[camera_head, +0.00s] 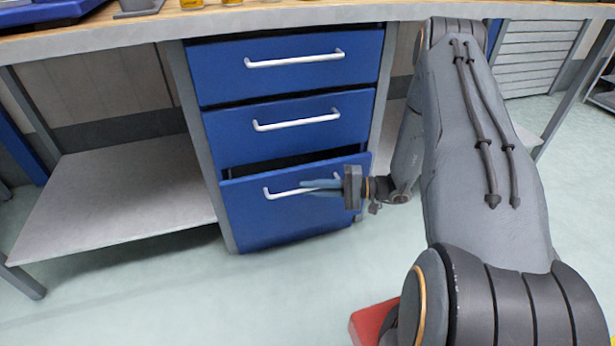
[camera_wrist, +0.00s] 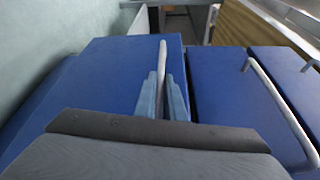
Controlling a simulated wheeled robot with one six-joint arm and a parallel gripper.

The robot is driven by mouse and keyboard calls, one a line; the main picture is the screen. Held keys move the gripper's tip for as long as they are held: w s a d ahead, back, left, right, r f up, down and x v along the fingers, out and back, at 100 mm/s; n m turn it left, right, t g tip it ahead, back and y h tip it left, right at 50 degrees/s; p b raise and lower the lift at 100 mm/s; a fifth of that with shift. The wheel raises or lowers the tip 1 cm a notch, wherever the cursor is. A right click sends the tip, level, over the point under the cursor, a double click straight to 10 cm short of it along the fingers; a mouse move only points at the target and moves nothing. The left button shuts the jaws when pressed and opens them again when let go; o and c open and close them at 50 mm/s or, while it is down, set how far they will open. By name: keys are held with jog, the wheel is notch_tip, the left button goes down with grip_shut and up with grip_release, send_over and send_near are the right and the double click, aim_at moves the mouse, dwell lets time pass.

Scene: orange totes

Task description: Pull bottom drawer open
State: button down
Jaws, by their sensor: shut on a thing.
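The bottom drawer (camera_head: 295,215) is the lowest of three blue drawers under the workbench. It stands slightly out, with a dark gap above its front. Its white bar handle (camera_head: 282,193) runs across the upper part of the front. My gripper (camera_head: 308,188) reaches in from the right and is shut on this handle, right of its middle. In the wrist view the two blue-grey fingers (camera_wrist: 162,98) lie on either side of the handle (camera_wrist: 162,54), and the drawer front (camera_wrist: 105,75) fills the area around them. The part of the handle between the fingers is partly hidden.
The middle drawer (camera_head: 290,125) and top drawer (camera_head: 290,65) above look shut. A grey shelf (camera_head: 120,185) stands left of the drawers. A red object (camera_head: 372,322) lies on the floor at the lower middle. The floor in front of the drawers is clear.

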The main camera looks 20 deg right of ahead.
jog(key=s+p, duration=0.9)
jog(key=s, duration=1.2)
jog(key=c, duration=1.8)
grip_release()
jog(key=shift+c, duration=0.2)
jog(key=v, duration=0.8)
jog(key=shift+p, duration=0.35)
jog(key=shift+a+r, duration=0.1)
